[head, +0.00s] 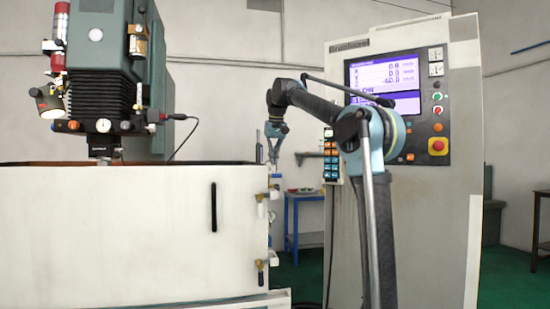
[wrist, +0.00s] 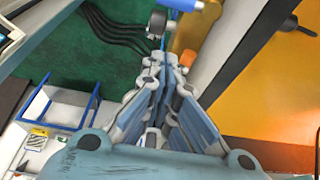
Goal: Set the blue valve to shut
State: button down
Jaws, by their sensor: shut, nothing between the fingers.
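My gripper (head: 273,160) is shut and empty, pointing down beside the right end of the white tank, above the upper valve fittings there. In the wrist view my gripper (wrist: 166,82) has its fingers together at the middle of the picture. A blue valve handle (wrist: 183,5) shows at the top edge of the wrist view, partly cut off, beyond the fingertips and apart from them.
The white tank (head: 120,230) has several brass fittings (head: 260,264) along its right edge. The control cabinet (head: 440,220) stands to the right, with a pendant (head: 333,160) on its left side. A blue table (head: 305,197) is behind. Dark hoses (wrist: 115,30) lie over the green floor.

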jog(key=x, duration=0.6)
jog(key=shift+s+d+r, duration=0.1)
jog(key=shift+s+d, duration=0.1)
jog(key=shift+s, duration=0.35)
jog(key=shift+s+d+r, duration=0.1)
jog(key=shift+s+d, duration=0.05)
jog(key=shift+s, duration=0.4)
jog(key=shift+s+d+r, duration=0.15)
jog(key=shift+s+d, duration=0.1)
jog(key=shift+s, duration=0.55)
